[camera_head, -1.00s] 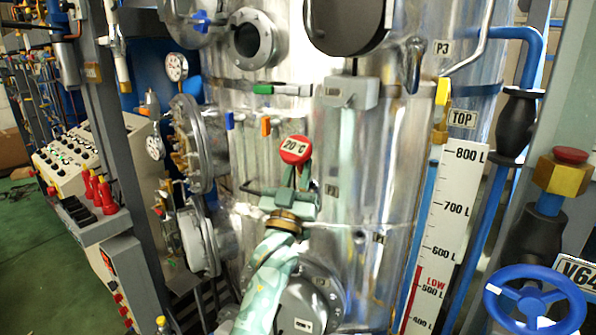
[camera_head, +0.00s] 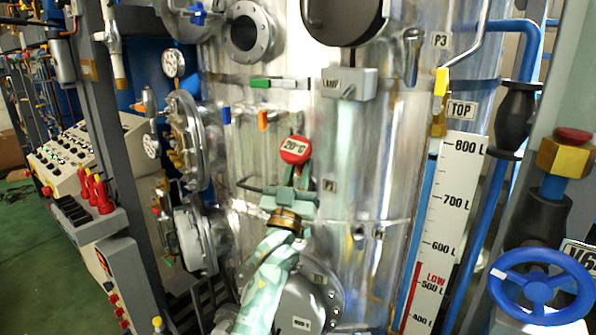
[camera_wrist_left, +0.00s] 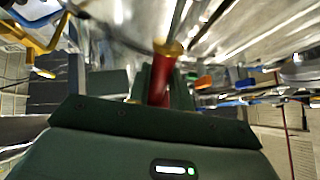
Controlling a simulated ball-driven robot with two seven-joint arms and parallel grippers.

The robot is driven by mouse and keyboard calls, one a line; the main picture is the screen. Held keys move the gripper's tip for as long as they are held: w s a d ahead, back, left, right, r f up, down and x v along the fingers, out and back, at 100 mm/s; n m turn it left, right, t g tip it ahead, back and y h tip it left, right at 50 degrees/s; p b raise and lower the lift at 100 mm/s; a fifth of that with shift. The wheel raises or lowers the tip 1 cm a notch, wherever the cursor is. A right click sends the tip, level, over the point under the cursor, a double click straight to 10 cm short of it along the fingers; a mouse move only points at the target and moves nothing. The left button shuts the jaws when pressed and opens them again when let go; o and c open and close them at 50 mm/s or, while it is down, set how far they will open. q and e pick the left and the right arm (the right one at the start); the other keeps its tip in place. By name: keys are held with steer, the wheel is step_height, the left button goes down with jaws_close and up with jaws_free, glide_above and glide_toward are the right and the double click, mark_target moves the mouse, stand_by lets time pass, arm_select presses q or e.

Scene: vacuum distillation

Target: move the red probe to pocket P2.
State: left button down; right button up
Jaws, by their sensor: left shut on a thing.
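The red probe (camera_head: 295,150) has a round red head marked 20°C. It is in front of the steel vessel (camera_head: 360,160), near the middle of the head view. My left gripper (camera_head: 297,178) is shut on it just below the head. In the left wrist view the red probe (camera_wrist_left: 159,75) stands between the dark green fingers, with a gold-coloured collar at its far end. I cannot tell whether its tip is in a pocket or free. A small label (camera_head: 330,186), hard to read, is right of the gripper. A P3 label (camera_head: 440,40) is higher up. My right gripper is out of view.
Flanged ports (camera_head: 185,140) stick out at the left. A level scale (camera_head: 447,220), blue pipes and a blue handwheel (camera_head: 540,290) are at the right.

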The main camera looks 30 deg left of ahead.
arm_select(q)
steer(key=shift+w+a+f+b, duration=0.1)
steer(key=shift+w+f+b, duration=0.45)
steer(key=shift+f+b, duration=0.25)
steer(key=shift+w+a+f+b, duration=0.1)
steer(key=shift+w+f+b, duration=0.4)
steer(key=shift+f+b, duration=0.25)
steer(key=c, duration=1.2)
jaws_free()
steer(key=shift+o, duration=0.2)
steer(key=b+v, duration=0.4)
steer(key=v, duration=1.2)
steer(key=shift+s, duration=0.15)
